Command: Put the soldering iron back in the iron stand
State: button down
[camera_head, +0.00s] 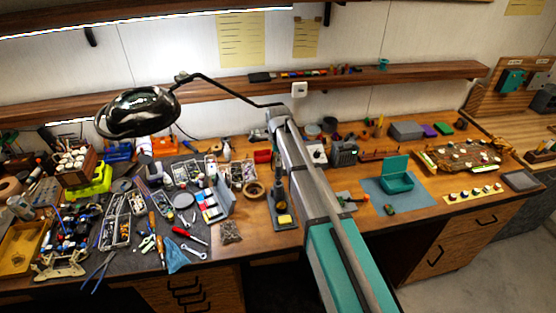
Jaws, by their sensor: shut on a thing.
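My gripper (278,163) hangs down from the far end of my arm, just left of the arm links. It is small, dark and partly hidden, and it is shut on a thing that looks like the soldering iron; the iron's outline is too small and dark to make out. The iron stand (278,213) is a dark base with a yellow sponge (284,218), on the bench's middle, close below my gripper. The stand's upper part merges with the dark shapes above it. I cannot tell whether the iron touches the stand.
A chrome lamp head (138,112) on a black arm hangs over the left bench. Tools, bins and part trays crowd the left. A tape roll (253,190) lies left of the stand. A teal box (396,180) stands on a blue mat (418,197) to the right. A shelf (420,73) runs behind.

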jog(key=shift+f+b, duration=1.6)
jog(key=shift+f, duration=0.05)
jog(key=shift+c, duration=2)
grip_release()
jog(key=o, duration=0.4)
jog(key=shift+r, duration=0.15)
jog(key=shift+r+p, duration=4.4)
jog(key=shift+p, duration=0.15)
